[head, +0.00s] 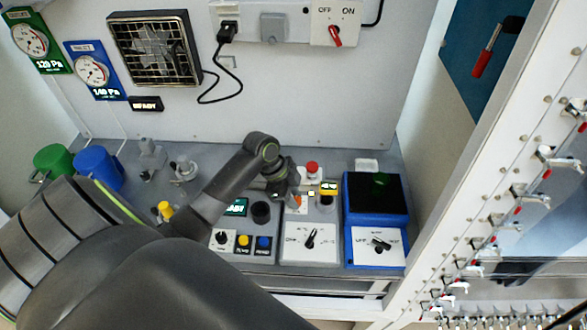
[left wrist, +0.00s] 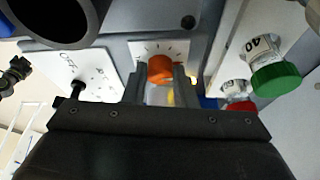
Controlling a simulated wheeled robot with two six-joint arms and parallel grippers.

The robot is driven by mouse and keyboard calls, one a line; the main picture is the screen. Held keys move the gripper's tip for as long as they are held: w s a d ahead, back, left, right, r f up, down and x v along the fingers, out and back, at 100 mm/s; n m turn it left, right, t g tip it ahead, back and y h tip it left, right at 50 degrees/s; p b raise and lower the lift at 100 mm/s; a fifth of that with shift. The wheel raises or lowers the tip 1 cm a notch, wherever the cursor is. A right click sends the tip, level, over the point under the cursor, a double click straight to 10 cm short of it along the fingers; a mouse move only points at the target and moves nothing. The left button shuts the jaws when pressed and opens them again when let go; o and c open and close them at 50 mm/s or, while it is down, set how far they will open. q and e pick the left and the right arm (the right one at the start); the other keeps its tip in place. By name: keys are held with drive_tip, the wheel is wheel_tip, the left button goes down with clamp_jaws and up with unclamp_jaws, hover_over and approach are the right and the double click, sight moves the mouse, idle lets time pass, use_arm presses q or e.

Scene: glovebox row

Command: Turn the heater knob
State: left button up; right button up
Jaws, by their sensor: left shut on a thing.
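My left gripper (head: 294,196) reaches down to the bench from the left. In the left wrist view its two fingers (left wrist: 160,80) are shut on an orange knob (left wrist: 160,67), which sits on a white dial plate with tick marks (left wrist: 147,48). In the head view a bit of orange (head: 298,203) shows beside the gripper, mostly hidden by it. A black knob (head: 311,239) stands on a white panel in front of the gripper. Another black knob (head: 380,244) is on the blue device to the right. I cannot read which label marks the heater. My right gripper is not in view.
The wrist view shows a green-capped vial (left wrist: 275,78) and a red cap (left wrist: 240,106) at right. A blue container (head: 97,168) stands at the back left.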

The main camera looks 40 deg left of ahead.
use_arm(q)
drive_tip(key=shift+s+d+r+n+t+y+p, duration=0.1)
drive_tip(key=shift+r+n+t+y+p, duration=0.1)
drive_tip(key=shift+n+p, duration=0.4)
drive_tip(key=shift+r+n+t+y+p, duration=0.1)
drive_tip(key=shift+n+t+p, duration=0.1)
drive_tip(key=shift+n+p, duration=0.35)
drive_tip(key=n+p, duration=0.1)
drive_tip(key=n, duration=0.1)
drive_tip(key=shift+f+n+t+y, duration=0.15)
drive_tip(key=shift+n+t+y, duration=0.2)
drive_tip(key=shift+t+y, duration=0.05)
drive_tip(key=n, duration=0.2)
drive_tip(key=n+y, duration=0.1)
drive_tip(key=n, duration=0.1)
drive_tip(key=n+t+y, duration=0.1)
drive_tip(key=n, duration=0.1)
drive_tip(key=shift+s+d+f, duration=0.1)
drive_tip(key=shift+d, duration=0.2)
drive_tip(key=n+y, duration=0.1)
drive_tip(key=n, duration=0.2)
drive_tip(key=n+y, duration=0.1)
drive_tip(key=n, duration=0.2)
drive_tip(key=shift+d+y, duration=0.15)
drive_tip(key=shift+y, duration=0.15)
drive_tip(key=shift+n, duration=0.3)
drive_tip(key=o, duration=1)
